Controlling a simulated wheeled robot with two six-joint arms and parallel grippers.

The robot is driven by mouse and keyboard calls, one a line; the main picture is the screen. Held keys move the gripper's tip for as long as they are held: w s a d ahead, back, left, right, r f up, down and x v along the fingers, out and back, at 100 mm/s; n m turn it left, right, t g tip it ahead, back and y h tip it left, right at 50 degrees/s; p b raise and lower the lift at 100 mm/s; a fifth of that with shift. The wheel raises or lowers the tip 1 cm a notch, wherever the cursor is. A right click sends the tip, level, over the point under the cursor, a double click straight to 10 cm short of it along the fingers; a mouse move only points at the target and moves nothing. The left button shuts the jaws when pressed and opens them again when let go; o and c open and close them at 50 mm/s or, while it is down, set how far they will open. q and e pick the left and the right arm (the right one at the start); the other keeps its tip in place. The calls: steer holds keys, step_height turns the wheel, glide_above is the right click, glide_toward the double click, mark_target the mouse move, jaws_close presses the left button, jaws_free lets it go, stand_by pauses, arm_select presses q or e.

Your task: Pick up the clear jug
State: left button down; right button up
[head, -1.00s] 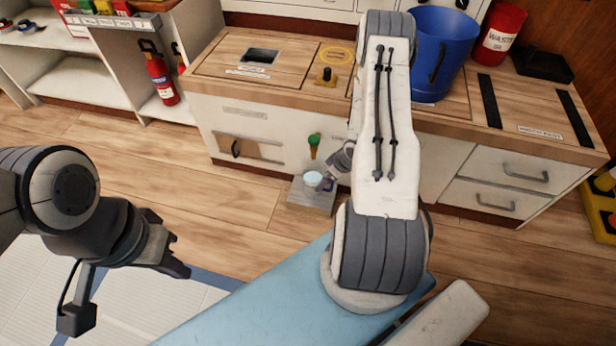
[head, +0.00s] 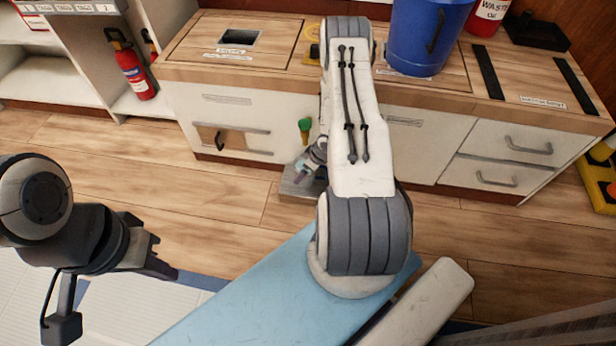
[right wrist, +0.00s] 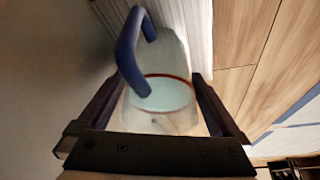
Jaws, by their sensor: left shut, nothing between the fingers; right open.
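The clear jug (right wrist: 165,102) has a red rim and a blue handle and holds something pale blue. In the right wrist view it lies between the two fingers of my right gripper (right wrist: 162,110), which is open, with the handle rising toward the top left. In the head view the jug (head: 300,174) is mostly hidden behind my right gripper (head: 309,166). It is at a low grey stand (head: 293,190) in front of the counter. I cannot tell whether either finger touches it. My left gripper (head: 165,262) is shut and empty at the left, away from the jug.
A wooden-topped counter (head: 225,75) with drawers stands just behind the jug, bearing a blue bucket (head: 425,40). A green-topped thing (head: 305,126) is close to the right gripper. A red fire extinguisher (head: 132,68) stands at the left. Wooden floor (head: 130,155) is clear.

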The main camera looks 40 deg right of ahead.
steer(key=shift+w+a+f, duration=0.1)
steer(key=shift+w+f, duration=0.1)
steer(key=shift+f, duration=0.45)
steer(key=shift+r, duration=0.1)
steer(key=c, duration=1.5)
steer(key=shift+r, duration=0.15)
